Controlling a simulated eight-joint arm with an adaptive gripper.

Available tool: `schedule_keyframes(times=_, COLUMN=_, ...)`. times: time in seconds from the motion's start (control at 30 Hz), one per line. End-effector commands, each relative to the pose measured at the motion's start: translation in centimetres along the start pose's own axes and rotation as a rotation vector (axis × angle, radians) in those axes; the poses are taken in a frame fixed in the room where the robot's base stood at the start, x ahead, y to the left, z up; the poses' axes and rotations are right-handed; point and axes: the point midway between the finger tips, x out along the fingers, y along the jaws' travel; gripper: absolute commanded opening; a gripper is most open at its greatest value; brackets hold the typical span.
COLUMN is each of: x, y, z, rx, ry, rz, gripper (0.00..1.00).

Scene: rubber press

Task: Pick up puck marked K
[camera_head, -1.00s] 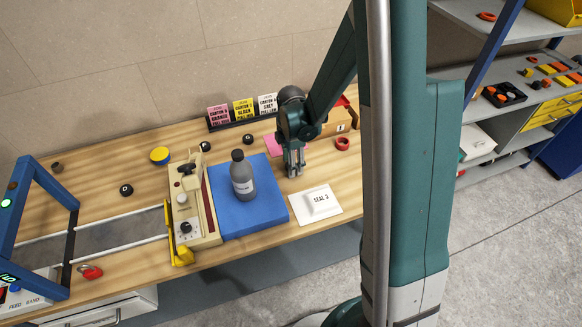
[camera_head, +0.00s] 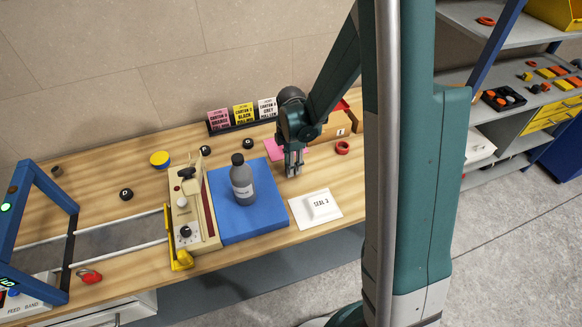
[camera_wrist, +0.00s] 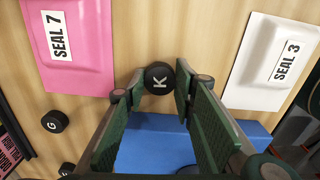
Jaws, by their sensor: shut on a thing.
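The black puck marked K (camera_wrist: 159,76) sits between my fingertips in the wrist view, its white letter facing the camera. My gripper (camera_wrist: 157,84) is shut on it, with a finger on each side. In the head view my gripper (camera_head: 293,172) points down at the wooden bench, right of the blue mat (camera_head: 268,212). The puck is hidden by the fingers there. Whether it touches the bench I cannot tell.
A pink SEAL 7 packet (camera_wrist: 75,45) and a white SEAL 3 packet (camera_wrist: 265,75) flank the gripper. A puck marked G (camera_wrist: 54,121) lies nearby. A grey bottle (camera_head: 242,182) stands on the mat. A red ring (camera_head: 342,147) and cardboard box (camera_head: 332,128) are to the right.

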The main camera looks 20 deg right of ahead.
Motion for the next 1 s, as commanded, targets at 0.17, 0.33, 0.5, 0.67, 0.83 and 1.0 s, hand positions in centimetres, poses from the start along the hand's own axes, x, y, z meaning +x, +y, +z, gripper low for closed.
schedule_keyframes(times=0.17, x=-1.8, y=-0.1, z=0.0, rx=0.000, ry=0.000, rz=0.000, gripper=0.15)
schedule_keyframes(times=0.33, x=-3.8, y=-0.1, z=0.0, rx=0.000, ry=0.000, rz=0.000, gripper=0.15)
schedule_keyframes(times=0.5, x=-5.8, y=-0.1, z=0.0, rx=0.000, ry=0.000, rz=0.000, gripper=0.15)
schedule_keyframes(times=0.67, x=-7.4, y=-0.1, z=0.0, rx=0.000, ry=0.000, rz=0.000, gripper=0.15)
schedule_keyframes(times=0.83, x=-8.4, y=-0.1, z=0.0, rx=0.000, ry=0.000, rz=0.000, gripper=0.15)
schedule_keyframes(times=1.0, x=-8.7, y=-0.1, z=0.0, rx=0.000, ry=0.000, rz=0.000, gripper=0.15)
